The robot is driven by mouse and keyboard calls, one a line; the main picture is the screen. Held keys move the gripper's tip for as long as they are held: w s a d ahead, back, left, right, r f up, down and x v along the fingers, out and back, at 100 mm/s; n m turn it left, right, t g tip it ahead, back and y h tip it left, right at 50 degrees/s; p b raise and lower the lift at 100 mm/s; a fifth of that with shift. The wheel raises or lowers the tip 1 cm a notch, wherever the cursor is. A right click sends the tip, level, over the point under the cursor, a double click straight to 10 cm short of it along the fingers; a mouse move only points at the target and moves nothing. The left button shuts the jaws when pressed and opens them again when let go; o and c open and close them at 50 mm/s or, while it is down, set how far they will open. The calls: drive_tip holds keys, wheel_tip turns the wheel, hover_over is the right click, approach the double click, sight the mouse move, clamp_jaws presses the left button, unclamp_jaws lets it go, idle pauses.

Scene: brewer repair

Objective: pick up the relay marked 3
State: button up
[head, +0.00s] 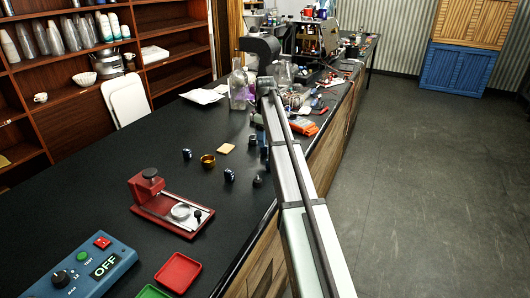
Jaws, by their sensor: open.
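Several small dark cylindrical parts, possibly relays, stand on the black bench (105,190) in the head view. One dark blue part (187,154) stands left of a gold ring-shaped part (208,161). Another blue part (229,175) stands to the right and nearer. A dark part (257,181) and one more (252,140) stand close to my arm. Pale marks show on some, but they are too small to read, so I cannot tell which is marked 3. My arm reaches along the bench's right edge; its gripper cannot be made out.
A red fixture (170,207), a blue control box reading OFF (82,268), a red tray (178,272) and a green tray (152,292) are in front. Bottles and clutter crowd the far bench.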

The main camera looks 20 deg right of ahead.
sight(265, 150)
drive_tip(key=shift+f, duration=2.3)
drive_tip(key=shift+c, duration=0.5)
clamp_jaws()
